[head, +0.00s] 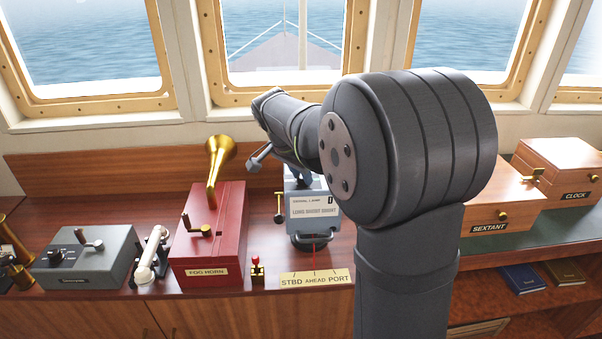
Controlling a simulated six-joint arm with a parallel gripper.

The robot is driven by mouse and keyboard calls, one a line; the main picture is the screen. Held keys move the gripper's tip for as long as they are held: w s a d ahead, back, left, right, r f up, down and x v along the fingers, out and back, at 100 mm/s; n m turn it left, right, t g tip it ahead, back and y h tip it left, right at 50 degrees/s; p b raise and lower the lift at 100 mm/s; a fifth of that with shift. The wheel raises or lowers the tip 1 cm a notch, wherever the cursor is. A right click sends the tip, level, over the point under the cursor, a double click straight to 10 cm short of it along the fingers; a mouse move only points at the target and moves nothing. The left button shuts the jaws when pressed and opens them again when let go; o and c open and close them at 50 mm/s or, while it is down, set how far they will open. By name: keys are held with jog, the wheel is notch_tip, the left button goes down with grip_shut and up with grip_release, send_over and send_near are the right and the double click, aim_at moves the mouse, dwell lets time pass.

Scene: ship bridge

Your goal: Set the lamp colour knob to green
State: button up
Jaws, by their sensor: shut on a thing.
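The signal lamp (314,227) is a grey-blue box on the wooden console, with a white card on its front reading what looks like "LONG SHORT SHORT". A brass lever (280,208) with a dark end stands at its left side. My arm reaches across the lamp's top from the right and covers much of it. My gripper (266,156) is at the lamp's upper left, small and partly hidden by my wrist. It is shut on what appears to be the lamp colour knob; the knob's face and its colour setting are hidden.
A red fog horn box (208,258) with a brass horn is left of the lamp, then a white handset (151,255) and a grey box (85,258). A brass STBD–PORT plate (317,279) lies in front. The sextant box (497,205) and clock box (566,166) are right.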

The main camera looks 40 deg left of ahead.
jog(key=o, duration=1)
jog(key=v, duration=1.7)
jog(key=shift+r, duration=0.25)
jog(key=x, duration=1.7)
jog(key=shift+f, duration=0.25)
